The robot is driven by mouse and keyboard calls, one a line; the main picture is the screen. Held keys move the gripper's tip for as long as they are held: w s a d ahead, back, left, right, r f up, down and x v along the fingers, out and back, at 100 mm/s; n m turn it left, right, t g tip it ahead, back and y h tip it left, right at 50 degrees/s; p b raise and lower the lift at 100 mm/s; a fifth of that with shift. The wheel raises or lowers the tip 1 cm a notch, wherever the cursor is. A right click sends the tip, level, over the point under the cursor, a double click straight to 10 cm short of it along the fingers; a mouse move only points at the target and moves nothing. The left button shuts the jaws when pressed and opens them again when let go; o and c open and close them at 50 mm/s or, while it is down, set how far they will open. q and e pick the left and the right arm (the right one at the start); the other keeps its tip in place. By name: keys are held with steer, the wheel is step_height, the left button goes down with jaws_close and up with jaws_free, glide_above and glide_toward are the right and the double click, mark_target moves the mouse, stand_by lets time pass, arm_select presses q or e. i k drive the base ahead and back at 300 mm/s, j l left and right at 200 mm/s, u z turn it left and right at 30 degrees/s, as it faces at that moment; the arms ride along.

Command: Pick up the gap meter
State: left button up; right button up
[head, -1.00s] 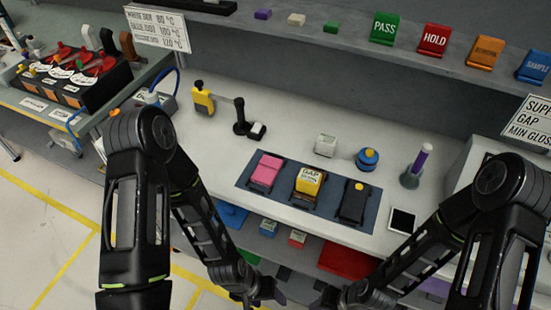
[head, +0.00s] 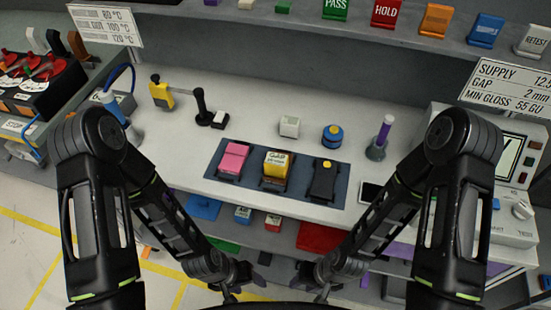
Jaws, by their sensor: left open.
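The gap meter (head: 277,165) is a yellow block with a white label reading GAP. It sits in the middle of a dark blue mat (head: 254,190) on the bench. A pink device (head: 233,158) is to its left and a black device with a yellow button (head: 322,181) to its right. My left gripper (head: 262,275) is low in the head view, in front of and below the bench edge, apart from the gap meter. It is open and empty. My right gripper (head: 299,277) is just right of it, also apart from the meter; its fingers are too small and dark to judge.
Behind the mat stand a white box (head: 289,127) and a blue round pot (head: 332,135). A purple-topped stick in a holder (head: 379,142) and a console (head: 510,200) are at right. A shelf below the bench holds coloured trays, including a red one (head: 320,237).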

mark_target(277, 165)
steer(key=z, duration=2.25)
steer(key=k+j, duration=0.2)
steer(key=k, duration=0.4)
steer(key=k+j+z, duration=0.1)
steer(key=k, duration=0.55)
